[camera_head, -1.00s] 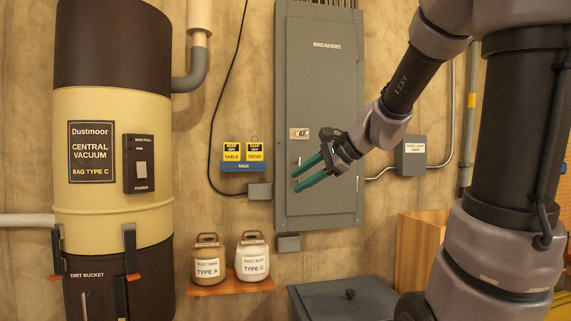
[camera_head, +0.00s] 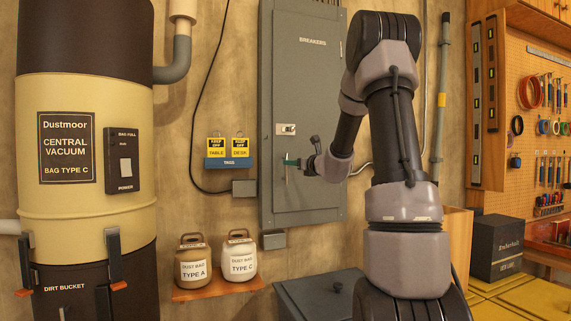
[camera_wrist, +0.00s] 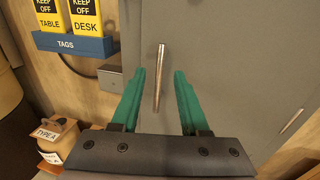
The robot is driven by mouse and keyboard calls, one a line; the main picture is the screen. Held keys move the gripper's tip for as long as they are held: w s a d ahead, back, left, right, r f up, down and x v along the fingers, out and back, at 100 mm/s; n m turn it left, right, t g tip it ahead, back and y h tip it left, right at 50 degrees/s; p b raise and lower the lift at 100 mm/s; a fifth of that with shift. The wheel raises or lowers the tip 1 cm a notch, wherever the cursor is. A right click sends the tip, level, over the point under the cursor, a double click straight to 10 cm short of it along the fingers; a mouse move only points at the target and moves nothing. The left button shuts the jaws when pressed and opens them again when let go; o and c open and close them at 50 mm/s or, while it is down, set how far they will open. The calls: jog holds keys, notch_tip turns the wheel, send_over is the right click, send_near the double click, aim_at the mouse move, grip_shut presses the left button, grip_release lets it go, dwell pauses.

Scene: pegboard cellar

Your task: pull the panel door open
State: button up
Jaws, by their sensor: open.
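The grey panel door (camera_head: 315,85), marked BREAKERS, is upright on the wall and looks closed. A small latch plate (camera_head: 286,129) sits near its left edge. A slim metal bar handle (camera_wrist: 160,75) stands out on the door in the wrist view. My gripper (camera_head: 290,162) is at the door's lower left, pointing at the handle. In the wrist view its two teal fingers (camera_wrist: 159,88) are apart, one on each side of the bar, and not touching it. I cannot tell how far the bar reaches in between them.
A TAGS holder (camera_head: 229,163) and a small grey box (camera_head: 244,187) are left of the door. Two dust bag jars (camera_head: 194,266) stand on a shelf below. A grey lidded bin (camera_head: 318,296) is under the door. A vacuum cylinder (camera_head: 85,120) fills the left.

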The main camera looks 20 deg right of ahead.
jog(key=w, duration=0.2)
jog(key=w+a, duration=0.1)
jog(key=w, duration=0.2)
grip_shut()
dwell(1.4)
